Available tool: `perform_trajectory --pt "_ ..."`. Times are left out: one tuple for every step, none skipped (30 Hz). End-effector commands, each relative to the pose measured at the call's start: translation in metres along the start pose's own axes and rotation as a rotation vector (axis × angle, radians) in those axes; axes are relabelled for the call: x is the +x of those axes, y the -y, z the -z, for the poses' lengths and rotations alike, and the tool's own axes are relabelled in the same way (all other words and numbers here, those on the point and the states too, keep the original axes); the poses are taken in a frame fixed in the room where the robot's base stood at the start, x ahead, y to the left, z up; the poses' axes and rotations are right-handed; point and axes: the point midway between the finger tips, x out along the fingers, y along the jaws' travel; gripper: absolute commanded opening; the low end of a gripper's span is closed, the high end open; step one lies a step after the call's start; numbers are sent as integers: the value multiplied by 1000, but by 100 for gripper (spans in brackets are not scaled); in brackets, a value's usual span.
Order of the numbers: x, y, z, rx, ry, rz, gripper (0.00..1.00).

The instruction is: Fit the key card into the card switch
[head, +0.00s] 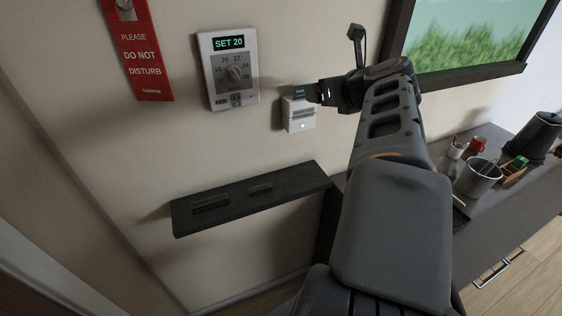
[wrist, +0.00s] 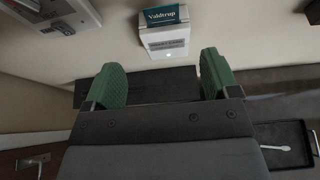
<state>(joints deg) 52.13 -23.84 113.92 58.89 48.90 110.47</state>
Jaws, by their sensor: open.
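The key card (head: 299,91) is teal with white lettering. It stands upright in the top of the white card switch (head: 301,117) on the wall, its upper part showing. The wrist view shows the card (wrist: 162,15) above the switch body (wrist: 166,40), which has a small lit light on its front. My gripper (head: 317,93) is just right of the card in the head view. In the wrist view my gripper's green fingers (wrist: 162,72) are spread apart and empty, with the card beyond their tips. How deep the card sits is hidden.
A thermostat (head: 229,69) and a red door sign (head: 138,48) are on the wall to the left. A dark shelf (head: 290,181) with two slots juts out below the switch. A counter (head: 447,235) at right holds cups and a dark kettle (head: 536,137).

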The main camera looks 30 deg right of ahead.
Motion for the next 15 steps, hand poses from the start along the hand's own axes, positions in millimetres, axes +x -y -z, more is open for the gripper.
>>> perform_trajectory --pt "2 -7 4 -42 -14 -16 81" --pt "5 -13 7 -88 -29 -29 81" --pt "8 -24 14 -174 -52 -54 81" --pt "12 -34 20 -255 -74 -79 81" --pt "15 -45 28 -353 -98 -109 81" --pt "19 -62 40 -506 -129 -158 81" --pt "21 -76 51 -635 -152 -201 81" --pt "23 -90 62 -772 -172 -249 81" --pt "24 -107 78 -963 -191 -317 81" --pt "24 -120 89 -1108 -201 -372 81" --pt "24 -131 101 -1251 -205 -426 81" --pt "22 -145 117 -1441 -204 -501 81" --pt "20 -154 128 -1582 -197 -557 81" --pt "18 -163 138 -1718 -185 -614 81" --pt "15 -173 152 -1891 -165 -686 81"
